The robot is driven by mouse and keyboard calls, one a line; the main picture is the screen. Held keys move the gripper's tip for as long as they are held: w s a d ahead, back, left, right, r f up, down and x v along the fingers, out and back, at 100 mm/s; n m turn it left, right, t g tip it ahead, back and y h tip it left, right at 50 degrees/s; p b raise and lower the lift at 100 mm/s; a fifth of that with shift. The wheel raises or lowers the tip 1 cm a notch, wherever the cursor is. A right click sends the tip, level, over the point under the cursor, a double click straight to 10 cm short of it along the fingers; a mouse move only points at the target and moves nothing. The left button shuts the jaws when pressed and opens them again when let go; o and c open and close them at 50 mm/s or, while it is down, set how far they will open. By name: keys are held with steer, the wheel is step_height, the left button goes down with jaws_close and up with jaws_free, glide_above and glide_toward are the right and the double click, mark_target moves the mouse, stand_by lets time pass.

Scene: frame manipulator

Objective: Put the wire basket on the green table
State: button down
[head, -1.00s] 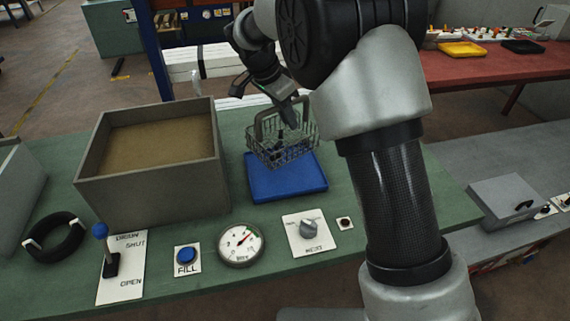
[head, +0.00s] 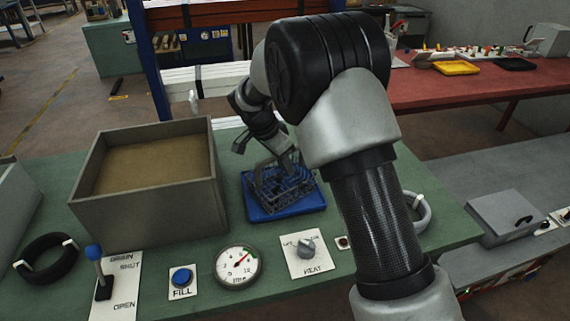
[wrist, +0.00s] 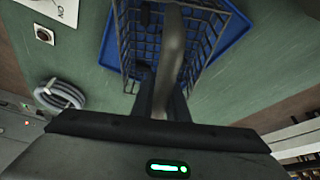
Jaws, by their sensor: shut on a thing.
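The wire basket (head: 290,188) is a grey wire mesh with a loop handle, over the blue tray (head: 258,214) on the green table (head: 60,205). It looks slightly tilted. I cannot tell whether its bottom touches the tray. My gripper (head: 282,160) is shut on the basket's handle from above. In the wrist view my gripper (wrist: 161,92) has its fingers around the handle (wrist: 172,45), with the mesh of the basket (wrist: 140,42) and the blue tray (wrist: 232,28) beyond.
A grey box with brown content (head: 150,200) stands left of the tray. In front are a lever panel (head: 120,285), blue FILL button (head: 181,278), round gauge (head: 237,266) and HEAT knob (head: 306,250). A black ring (head: 48,260) lies left. A grey hose (wrist: 60,95) lies right.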

mark_target(271, 157)
steer(key=c, duration=1.7)
jaws_free()
steer(key=shift+c, duration=0.2)
steer(key=p+v, duration=0.1)
steer(key=v, duration=1.1)
steer(key=shift+d+r, duration=0.1)
steer(key=shift+r, duration=0.15)
steer(key=s+d+r+n+y, duration=0.2)
steer(key=s+d+r+n, duration=0.2)
steer(key=s+d+r, duration=0.75)
steer(key=s+d+f+n+t, duration=0.1)
steer(key=s+d+n, duration=0.2)
steer(key=s, duration=0.6)
steer(key=s+d+f+n+t+y, duration=0.1)
steer(key=s+d+n, duration=0.2)
steer(key=s, duration=0.6)
steer(key=shift+d+f+t, duration=0.3)
steer(key=shift+d+t, duration=0.1)
steer(key=shift+d, duration=0.35)
